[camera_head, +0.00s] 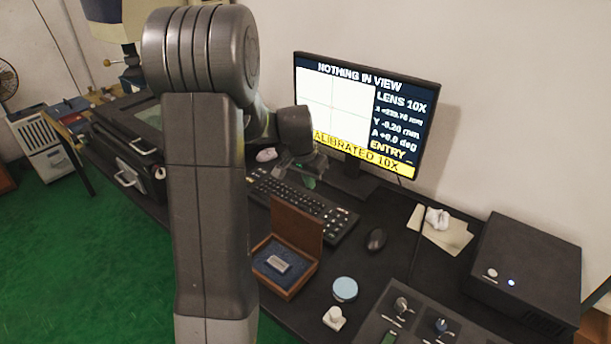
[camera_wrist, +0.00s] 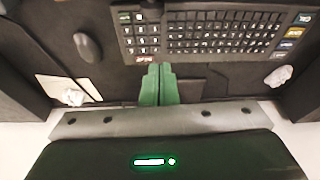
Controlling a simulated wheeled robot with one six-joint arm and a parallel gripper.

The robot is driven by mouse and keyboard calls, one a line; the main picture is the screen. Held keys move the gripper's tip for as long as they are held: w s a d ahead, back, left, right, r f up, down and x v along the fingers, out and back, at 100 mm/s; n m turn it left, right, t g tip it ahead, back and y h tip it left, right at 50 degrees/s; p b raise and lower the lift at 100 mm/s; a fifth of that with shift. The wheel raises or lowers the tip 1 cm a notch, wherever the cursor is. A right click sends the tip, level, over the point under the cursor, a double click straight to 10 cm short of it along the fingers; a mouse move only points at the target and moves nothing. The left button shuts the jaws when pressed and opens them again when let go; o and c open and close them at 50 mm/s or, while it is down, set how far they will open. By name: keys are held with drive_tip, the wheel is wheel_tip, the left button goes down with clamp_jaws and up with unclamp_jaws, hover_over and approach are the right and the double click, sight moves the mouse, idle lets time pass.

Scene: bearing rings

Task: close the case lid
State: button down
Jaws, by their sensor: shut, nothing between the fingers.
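The small wooden case (camera_head: 288,291) stands on the dark desk in the head view. Its lid (camera_head: 297,229) is open and stands up at the back of the case. A small metal block (camera_head: 279,263) lies on the blue lining inside. My gripper (camera_head: 308,182) is behind the case, above the desk between the keyboard and the monitor, apart from the lid. In the wrist view its green fingers (camera_wrist: 159,84) are together and empty. I cannot make out the case in the wrist view.
The keyboard (camera_head: 301,205) lies just behind the lid, with the mouse (camera_head: 376,239) to its right. The monitor (camera_head: 366,113) stands at the back. A light blue round tin (camera_head: 344,289) and a small white piece (camera_head: 334,318) are right of the case. A black box (camera_head: 525,275) stands farther right.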

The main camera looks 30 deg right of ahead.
sight(299, 224)
drive_tip(key=shift+s+a+f+p, duration=0.2)
drive_tip(key=shift+a+f, duration=0.15)
drive_tip(key=shift+f, duration=0.55)
drive_tip(key=shift+s+a+f+p, duration=0.15)
drive_tip(key=shift+a+f+p, duration=0.2)
drive_tip(key=shift+f, duration=0.55)
drive_tip(key=shift+s+a+f+p, duration=0.15)
drive_tip(key=shift+a+f, duration=0.25)
drive_tip(key=shift+f, duration=0.5)
drive_tip(key=shift+a+f+b, duration=0.1)
drive_tip(key=shift+f+b, duration=0.05)
drive_tip(key=shift+b, duration=0.75)
